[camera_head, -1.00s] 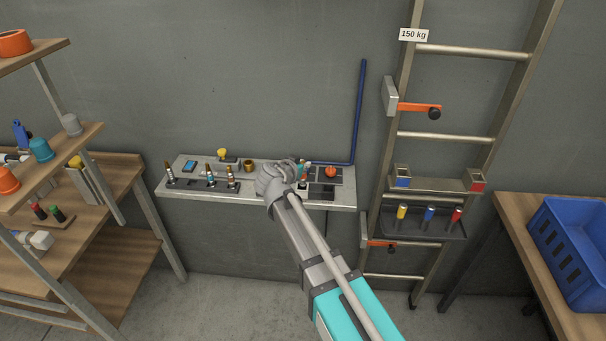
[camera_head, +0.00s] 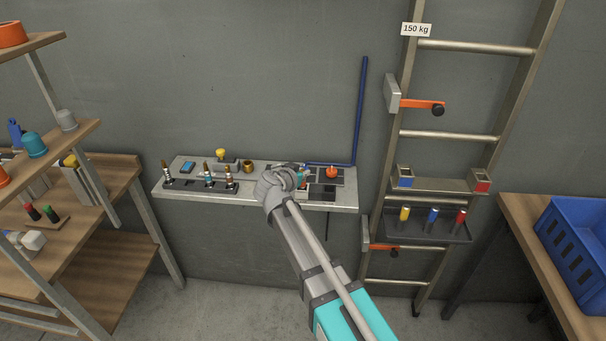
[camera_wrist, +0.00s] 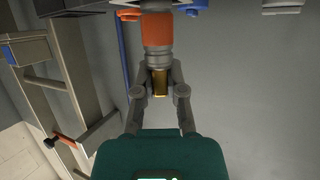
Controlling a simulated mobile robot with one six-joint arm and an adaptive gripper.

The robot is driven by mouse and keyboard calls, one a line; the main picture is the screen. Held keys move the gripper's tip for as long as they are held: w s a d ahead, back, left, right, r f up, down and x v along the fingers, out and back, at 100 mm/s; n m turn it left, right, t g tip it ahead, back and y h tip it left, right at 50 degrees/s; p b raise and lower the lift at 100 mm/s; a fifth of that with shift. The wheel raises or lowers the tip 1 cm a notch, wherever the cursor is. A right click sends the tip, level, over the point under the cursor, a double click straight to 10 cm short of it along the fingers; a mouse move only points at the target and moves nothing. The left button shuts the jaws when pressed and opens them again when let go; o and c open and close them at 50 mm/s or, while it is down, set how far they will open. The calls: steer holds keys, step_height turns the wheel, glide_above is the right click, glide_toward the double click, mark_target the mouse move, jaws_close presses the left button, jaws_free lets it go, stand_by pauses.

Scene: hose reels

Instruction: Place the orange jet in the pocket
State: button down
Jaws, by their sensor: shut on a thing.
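My gripper (camera_wrist: 160,92) is shut on the orange jet (camera_wrist: 157,30), with one finger on each side of its brass end. The jet has a wide orange band and a grey collar. In the head view my gripper (camera_head: 292,178) is over the right half of the wall shelf (camera_head: 260,199), and my wrist hides most of the jet. Dark square recesses (camera_head: 322,190), perhaps the pockets, show just right of my gripper. I cannot tell which is the pocket, or whether the jet touches it.
Several banded jets (camera_head: 229,178) stand in a dark rack at the shelf's left. A red-orange knob (camera_head: 332,172) and a blue pipe (camera_head: 362,110) are close on the right. A ladder (camera_head: 400,150) stands further right. The shelf's front is open floor.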

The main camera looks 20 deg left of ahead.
steer(key=shift+f, duration=0.2)
steer(key=c, duration=0.7)
jaws_free()
steer(key=shift+r, duration=0.1)
steer(key=shift+r, duration=0.1)
steer(key=shift+r, duration=0.1)
steer(key=p+v, duration=0.4)
steer(key=v, duration=0.8)
steer(key=shift+p, duration=0.3)
steer(key=shift+d, duration=0.1)
